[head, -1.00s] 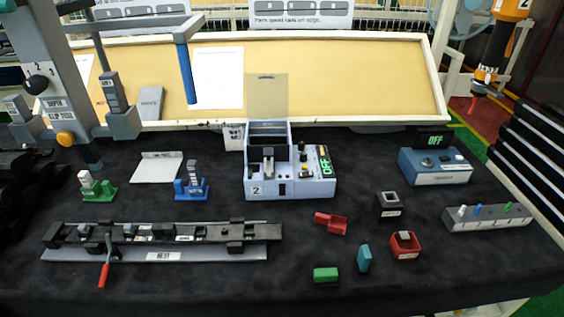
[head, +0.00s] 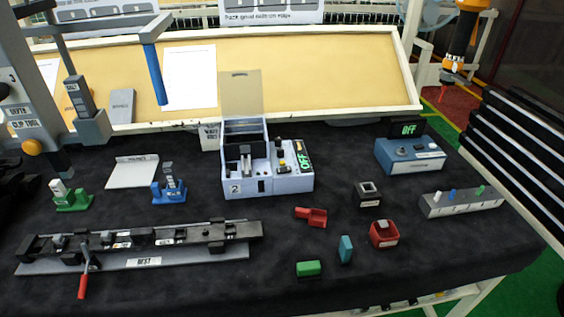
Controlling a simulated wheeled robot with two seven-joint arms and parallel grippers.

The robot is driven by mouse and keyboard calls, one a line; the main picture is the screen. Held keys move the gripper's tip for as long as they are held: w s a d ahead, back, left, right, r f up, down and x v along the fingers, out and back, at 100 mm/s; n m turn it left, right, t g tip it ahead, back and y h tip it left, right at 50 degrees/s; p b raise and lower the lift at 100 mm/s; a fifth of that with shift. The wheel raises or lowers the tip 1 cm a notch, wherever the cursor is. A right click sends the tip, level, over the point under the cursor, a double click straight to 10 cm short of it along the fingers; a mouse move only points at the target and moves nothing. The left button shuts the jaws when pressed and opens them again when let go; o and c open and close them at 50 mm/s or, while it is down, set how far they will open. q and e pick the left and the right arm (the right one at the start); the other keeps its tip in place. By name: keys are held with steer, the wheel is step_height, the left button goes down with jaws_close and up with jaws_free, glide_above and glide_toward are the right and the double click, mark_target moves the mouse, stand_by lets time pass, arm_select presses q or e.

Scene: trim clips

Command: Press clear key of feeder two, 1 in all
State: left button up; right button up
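Feeder two (head: 268,184) is a pale blue-grey box with a "2" label on its front, standing at the middle of the dark table in the head view. Its clear lid (head: 240,93) stands raised at the back. A dark slot with a grey part shows on its left half. On its right half are a black knob, a small yellow key (head: 283,166) and a green lit display (head: 304,155). The lettering by the keys is too small to read, so I cannot tell which is the clear key. Neither of my grippers is in view.
A blue box (head: 410,160) with an "OFF" display stands at the right. A dark fixture rail (head: 140,240) with a red-handled lever lies front left. Red, green and teal pieces lie front right. A grey tool stand (head: 90,130) rises at the left. An orange tool (head: 460,35) hangs top right.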

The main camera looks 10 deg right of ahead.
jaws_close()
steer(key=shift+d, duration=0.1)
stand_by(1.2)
